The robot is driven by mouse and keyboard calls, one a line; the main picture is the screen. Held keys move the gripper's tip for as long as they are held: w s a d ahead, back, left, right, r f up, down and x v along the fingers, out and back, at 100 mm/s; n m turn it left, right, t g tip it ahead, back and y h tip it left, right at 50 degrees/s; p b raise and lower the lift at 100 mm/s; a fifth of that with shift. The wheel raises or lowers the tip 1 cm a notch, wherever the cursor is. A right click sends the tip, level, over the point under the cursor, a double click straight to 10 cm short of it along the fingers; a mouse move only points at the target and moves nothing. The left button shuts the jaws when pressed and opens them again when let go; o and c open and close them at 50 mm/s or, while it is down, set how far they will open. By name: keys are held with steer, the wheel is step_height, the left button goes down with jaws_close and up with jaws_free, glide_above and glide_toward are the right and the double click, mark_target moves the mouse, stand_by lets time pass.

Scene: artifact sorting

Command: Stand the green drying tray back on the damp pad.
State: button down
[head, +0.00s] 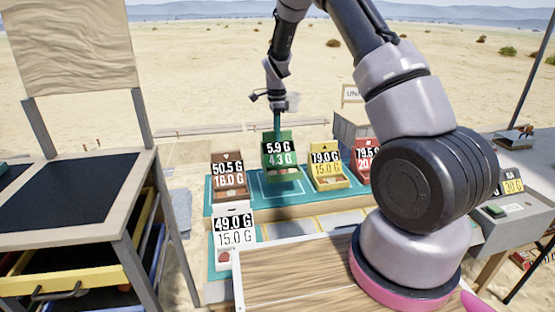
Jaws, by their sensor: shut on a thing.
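The green drying tray (280,160) shows the figures 5.9 G and 4.3 G on its front. It hangs upright below my gripper (277,103), which is shut on the upright green handle (277,122) of the tray. The tray is over a teal pad (262,190) with a white outlined square. The tray's lower edge overlaps the far part of that outline; I cannot tell whether it touches the pad. The fingertips are small and partly hidden by the arm's dark wrist.
A brown tray (228,177) stands left of the green one, a yellow tray (327,170) and a red tray (363,157) to the right. A white tray (234,233) is in front at left. A grey scale (512,215) stands at right, and a black-topped table (75,195) at left.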

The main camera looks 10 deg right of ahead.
mark_target(277, 147)
step_height(277, 147, down, 6)
steer(key=shift+f, duration=0.1)
steer(key=c, duration=0.7)
jaws_free()
steer(key=shift+c, duration=0.2)
